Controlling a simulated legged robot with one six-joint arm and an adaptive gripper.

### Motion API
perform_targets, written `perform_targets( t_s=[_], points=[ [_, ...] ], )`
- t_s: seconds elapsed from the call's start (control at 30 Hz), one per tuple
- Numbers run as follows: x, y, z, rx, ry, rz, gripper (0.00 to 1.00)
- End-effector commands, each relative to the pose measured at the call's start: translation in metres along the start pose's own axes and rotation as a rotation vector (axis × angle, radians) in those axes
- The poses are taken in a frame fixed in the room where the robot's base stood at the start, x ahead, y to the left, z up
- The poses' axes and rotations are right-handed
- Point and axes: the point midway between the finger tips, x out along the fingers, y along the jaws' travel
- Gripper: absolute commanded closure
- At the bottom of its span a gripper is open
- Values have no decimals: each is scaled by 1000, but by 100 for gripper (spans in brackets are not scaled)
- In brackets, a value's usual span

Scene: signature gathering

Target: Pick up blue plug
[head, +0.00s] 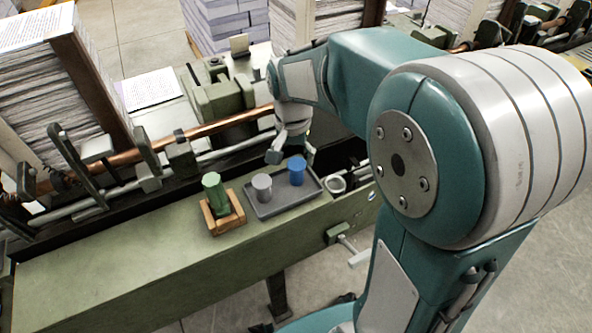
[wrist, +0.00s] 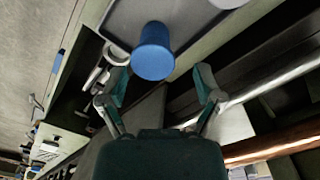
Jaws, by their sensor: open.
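The blue plug (head: 297,170) stands upright at the right end of a dark grey tray (head: 286,205) on the green machine ledge. It also shows in the wrist view (wrist: 153,52), ahead of the fingers and a little left of the middle between them. My gripper (head: 290,148) is just behind the plug in the head view. In the wrist view my gripper (wrist: 161,78) has its two fingers spread wide apart, with nothing between the pads. The plug is apart from the fingers as far as I can tell.
A grey plug (head: 262,186) stands in the tray left of the blue one. A green cylinder (head: 213,190) sits in a wooden holder (head: 224,217) farther left. A small white cup-like ring (head: 336,184) is right of the tray. A copper rod (head: 225,122) runs behind.

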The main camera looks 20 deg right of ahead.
Motion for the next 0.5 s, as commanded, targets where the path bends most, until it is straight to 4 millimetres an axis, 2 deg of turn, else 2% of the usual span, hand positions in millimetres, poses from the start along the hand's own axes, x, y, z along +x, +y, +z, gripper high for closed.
perform_targets(
  t_s=[0.1, 0.23, 0.5],
  points=[
    [20, 5, 3, 1, -5, 3, 16],
    [37, 5, 2, 0, -3, 2, 16],
    [42, 5, 2, 0, 0, 0, 16]
  ],
)
